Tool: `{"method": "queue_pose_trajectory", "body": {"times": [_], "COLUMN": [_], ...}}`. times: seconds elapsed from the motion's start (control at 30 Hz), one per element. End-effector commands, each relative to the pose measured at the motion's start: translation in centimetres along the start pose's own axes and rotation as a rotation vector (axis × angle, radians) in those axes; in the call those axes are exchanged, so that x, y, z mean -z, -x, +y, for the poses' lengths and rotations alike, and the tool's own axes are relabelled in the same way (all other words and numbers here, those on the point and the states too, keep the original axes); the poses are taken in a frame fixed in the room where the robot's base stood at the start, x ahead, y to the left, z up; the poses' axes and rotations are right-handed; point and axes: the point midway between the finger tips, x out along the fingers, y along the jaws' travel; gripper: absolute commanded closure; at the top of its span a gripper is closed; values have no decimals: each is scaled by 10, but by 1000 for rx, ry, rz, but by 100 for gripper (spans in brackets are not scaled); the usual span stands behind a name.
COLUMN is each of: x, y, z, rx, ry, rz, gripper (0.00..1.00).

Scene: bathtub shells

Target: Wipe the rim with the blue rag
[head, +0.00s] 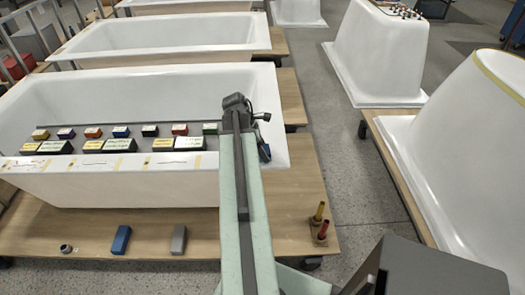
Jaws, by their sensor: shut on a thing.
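The nearest white bathtub shell has a broad front rim (210,165). Yellow tape strips divide the rim's left part into sections with reddish and dark marks (178,162). My gripper (262,143) is at the tub's right end, partly hidden behind my pale green arm. It is shut on a small dark blue piece, which looks like the blue rag (265,153), hanging near the rim's right corner. Whether the rag touches the rim, I cannot tell.
Several coloured blocks and labelled dark boxes (100,144) stand along the tub behind the rim. A blue block (121,240), a grey block (179,239) and a small ring (66,249) lie on the wooden platform (150,220). A holder with yellow and red handles (320,225) stands right.

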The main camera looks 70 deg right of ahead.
Motion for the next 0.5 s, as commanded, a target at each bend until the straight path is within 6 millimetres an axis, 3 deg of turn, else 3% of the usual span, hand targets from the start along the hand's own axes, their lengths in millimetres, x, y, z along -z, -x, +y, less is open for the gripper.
{"method": "queue_pose_trajectory", "body": {"times": [0.03, 0.2, 0.5], "x": [-5, -12, -11], "y": [12, 30, 30], "z": [0, 0, 0], "rx": [0, -1, -1], "ry": [0, 1, 1], "rz": [0, 1, 2], "gripper": [77, 77, 77]}}
